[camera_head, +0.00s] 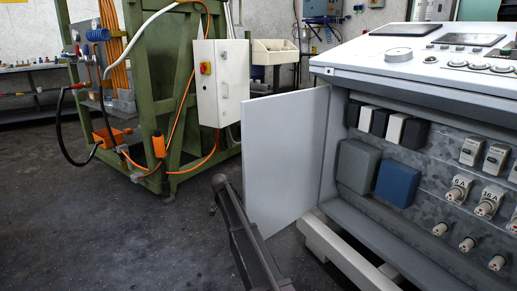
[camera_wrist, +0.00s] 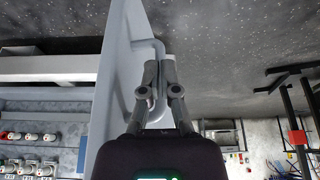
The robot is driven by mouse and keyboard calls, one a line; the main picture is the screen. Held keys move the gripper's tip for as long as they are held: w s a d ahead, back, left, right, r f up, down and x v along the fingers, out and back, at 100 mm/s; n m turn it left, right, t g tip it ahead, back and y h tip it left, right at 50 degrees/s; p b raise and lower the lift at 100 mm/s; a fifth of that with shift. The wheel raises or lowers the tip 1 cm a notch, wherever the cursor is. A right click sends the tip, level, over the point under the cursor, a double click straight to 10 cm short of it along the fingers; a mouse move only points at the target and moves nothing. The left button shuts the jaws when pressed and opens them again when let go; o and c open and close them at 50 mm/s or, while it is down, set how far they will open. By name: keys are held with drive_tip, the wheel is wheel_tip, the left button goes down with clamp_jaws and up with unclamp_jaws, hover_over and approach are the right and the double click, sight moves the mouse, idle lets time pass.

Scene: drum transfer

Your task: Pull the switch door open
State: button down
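The switch door (camera_head: 286,158) is a flat pale panel. It stands swung wide open at the left side of the grey control cabinet (camera_head: 345,215), and the switches and plugs inside are exposed. In the wrist view the door (camera_wrist: 118,65) runs edge-on up the middle, with a grey bar handle (camera_wrist: 158,45) on its outer face. My gripper (camera_wrist: 160,68) is at this handle, its two fingers close together around the bar. The handle and my fingertips are hidden in the head view.
A green steel frame (camera_head: 148,90) with a white electrical box (camera_head: 220,85) and orange cables stands behind the door to the left. A white base beam (camera_head: 345,258) juts out low under the cabinet. Dark floor (camera_head: 130,235) left of the door is clear.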

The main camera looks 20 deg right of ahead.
drive_tip(key=s+r+n+y+p, duration=0.1)
drive_tip(key=s+r+n+p, duration=0.4)
drive_tip(key=s, duration=0.8)
drive_tip(key=s+a+r+n+g+y+p, duration=0.15)
drive_tip(key=s+r+n+p, duration=0.3)
drive_tip(key=s, duration=0.85)
drive_tip(key=s+d+r+n+y+p, duration=0.15)
drive_tip(key=s+r+n+p, duration=0.4)
drive_tip(key=s, duration=0.75)
drive_tip(key=w+d+r+m+t+y+p, duration=0.2)
drive_tip(key=w+d+r+m+t+p, duration=0.2)
drive_tip(key=w+r+m+p, duration=0.5)
drive_tip(key=w+d+r+m+t+y+p, duration=0.2)
drive_tip(key=w+d+r+m+t+p, duration=0.2)
drive_tip(key=w+d+r+m+p, duration=0.4)
drive_tip(key=w+r+m+p, duration=0.2)
drive_tip(key=w+r+m, duration=0.4)
drive_tip(key=m, duration=0.8)
drive_tip(key=shift+w+d+r+m, duration=0.3)
drive_tip(key=shift+w+d, duration=0.1)
drive_tip(key=shift+w, duration=0.15)
drive_tip(key=shift+w+f+t, duration=0.1)
drive_tip(key=shift+f+t, duration=0.05)
drive_tip(key=shift+t, duration=0.1)
